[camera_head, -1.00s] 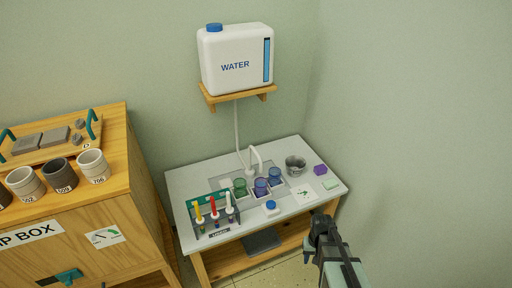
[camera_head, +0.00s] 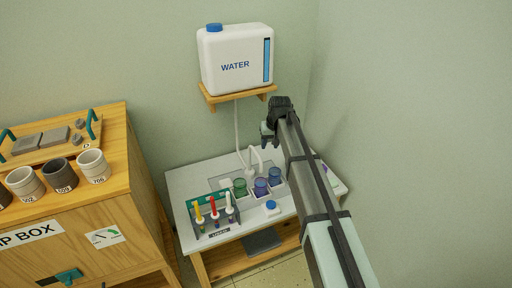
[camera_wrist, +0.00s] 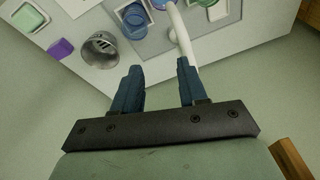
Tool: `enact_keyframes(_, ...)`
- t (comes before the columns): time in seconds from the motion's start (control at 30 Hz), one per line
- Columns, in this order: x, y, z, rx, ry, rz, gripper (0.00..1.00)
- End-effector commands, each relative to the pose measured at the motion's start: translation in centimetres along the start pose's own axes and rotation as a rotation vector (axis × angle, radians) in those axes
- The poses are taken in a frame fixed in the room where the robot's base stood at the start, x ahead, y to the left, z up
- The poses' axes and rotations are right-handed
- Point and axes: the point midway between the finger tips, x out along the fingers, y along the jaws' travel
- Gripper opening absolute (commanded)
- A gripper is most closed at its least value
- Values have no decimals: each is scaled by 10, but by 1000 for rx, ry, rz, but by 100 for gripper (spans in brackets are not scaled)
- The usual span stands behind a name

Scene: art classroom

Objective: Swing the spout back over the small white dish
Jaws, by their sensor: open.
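The white spout (camera_head: 257,151) rises in a bent curve at the back of the table, and its free end reaches toward the blue jars. In the wrist view the spout (camera_wrist: 179,30) is a white tube running down to beside the tip of the right finger. Contact cannot be told. A small pale patch (camera_head: 226,183) left of the green jar may be the small white dish, but it is too small to be sure. My gripper (camera_head: 268,131) is above the back of the table. It is open and empty, its fingers (camera_wrist: 157,75) apart.
A green jar (camera_head: 240,187) and blue jars (camera_head: 261,187) stand close to the spout. A rack of coloured droppers (camera_head: 214,213) is at front left. The wrist view shows a metal cup (camera_wrist: 100,50) and purple block (camera_wrist: 61,48). A water tank (camera_head: 237,60) sits on a shelf above.

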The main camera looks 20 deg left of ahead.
Motion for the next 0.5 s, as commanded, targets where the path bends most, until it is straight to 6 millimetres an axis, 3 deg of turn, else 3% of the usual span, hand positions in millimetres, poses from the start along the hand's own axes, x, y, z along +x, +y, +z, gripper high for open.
enact_keyframes(0.03,-14,-5,-24,-11,7,-7,42)
enact_keyframes(0.23,-59,-16,-83,-51,-19,-42,42)
enact_keyframes(0.4,-58,-22,-101,-96,-114,-83,42)
enact_keyframes(0.5,-60,-26,-94,-136,-183,-112,42)
